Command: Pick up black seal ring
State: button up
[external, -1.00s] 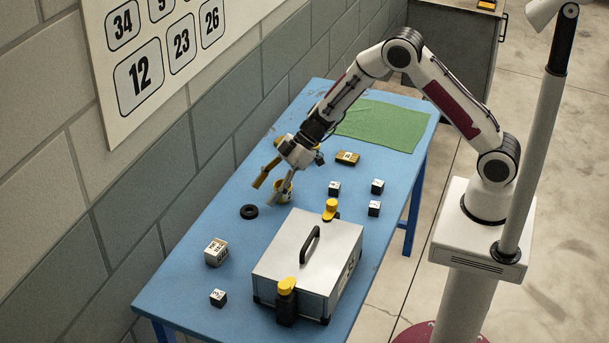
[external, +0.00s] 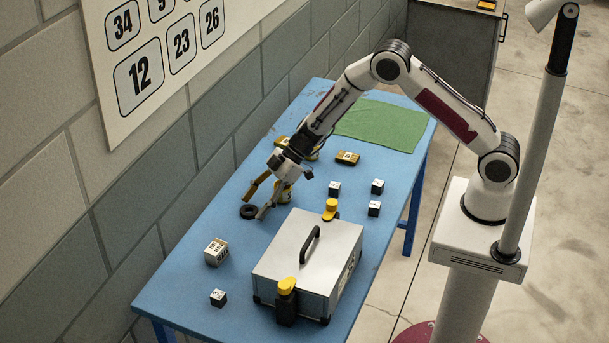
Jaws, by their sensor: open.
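The black seal ring (external: 249,212) lies flat on the blue table near its wall-side edge. My gripper (external: 256,207) is open and angled downward, with its two fingers spread on either side of the ring in the picture. No contact between fingers and ring can be made out, and their exact height above the table is unclear. Nothing shows between the fingers except the ring below them.
A silver case (external: 290,262) with yellow latches stands to the right. Several small dark cubes, a yellow-brown block (external: 347,158), a white-topped box (external: 216,252) and a green mat (external: 385,125) lie around. The wall borders the left.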

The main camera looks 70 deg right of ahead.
aim_at(256, 207)
dwell(0.5)
jog(key=c, duration=1)
jog(key=shift+r, duration=0.1)
notch_tip(256, 207, up, 10)
dwell(0.6)
